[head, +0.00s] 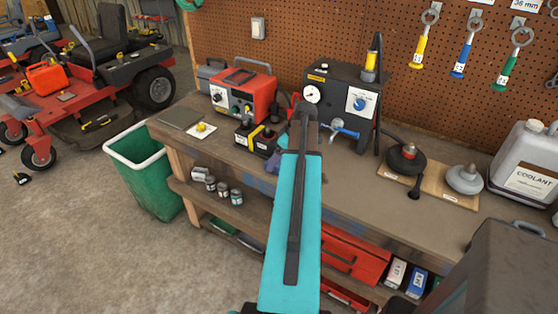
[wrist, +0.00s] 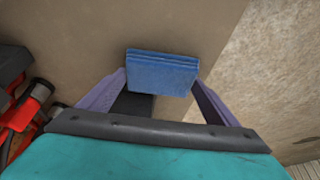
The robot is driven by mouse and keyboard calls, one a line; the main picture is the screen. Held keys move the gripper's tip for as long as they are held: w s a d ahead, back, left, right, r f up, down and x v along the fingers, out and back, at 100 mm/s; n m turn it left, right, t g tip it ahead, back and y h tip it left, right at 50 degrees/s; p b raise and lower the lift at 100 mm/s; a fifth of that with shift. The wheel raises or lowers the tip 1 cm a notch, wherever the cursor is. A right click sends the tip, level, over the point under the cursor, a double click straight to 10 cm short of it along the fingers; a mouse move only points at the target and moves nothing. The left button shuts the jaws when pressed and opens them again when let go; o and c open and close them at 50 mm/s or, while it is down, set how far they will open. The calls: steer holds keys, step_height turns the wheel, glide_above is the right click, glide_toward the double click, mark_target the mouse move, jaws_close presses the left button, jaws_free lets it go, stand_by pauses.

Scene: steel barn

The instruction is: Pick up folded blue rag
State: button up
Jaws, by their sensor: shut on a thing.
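The folded blue rag (wrist: 162,70) shows in the wrist view as a small layered block between the two purple fingers of my gripper (wrist: 160,80). The fingers press on its left and right sides, so my gripper is shut on it. The bench top's brown surface lies below the rag; I cannot tell whether the rag touches it. In the head view my teal arm reaches over the bench and hides most of the gripper and the rag.
The wooden workbench (head: 425,205) carries a red charger box (head: 240,95), a black gauge unit (head: 340,100) and a coolant jug (head: 525,165). A green bin (head: 147,175) stands at its left end. A red mower (head: 90,70) is further left.

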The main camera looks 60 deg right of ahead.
steer(key=shift+r, duration=0.1)
steer(key=shift+r+b, duration=0.8)
steer(key=shift+r, duration=0.75)
steer(key=s+a+b, duration=0.1)
steer(key=s, duration=0.4)
steer(key=s+a+r+b, duration=0.1)
steer(key=s+a, duration=0.1)
steer(key=s, duration=0.3)
steer(key=s+a+b, duration=0.1)
steer(key=s+b, duration=0.1)
steer(key=s, duration=0.3)
steer(key=shift+s+a+r, duration=0.2)
steer(key=shift+a+r, duration=0.05)
steer(key=shift+r, duration=0.1)
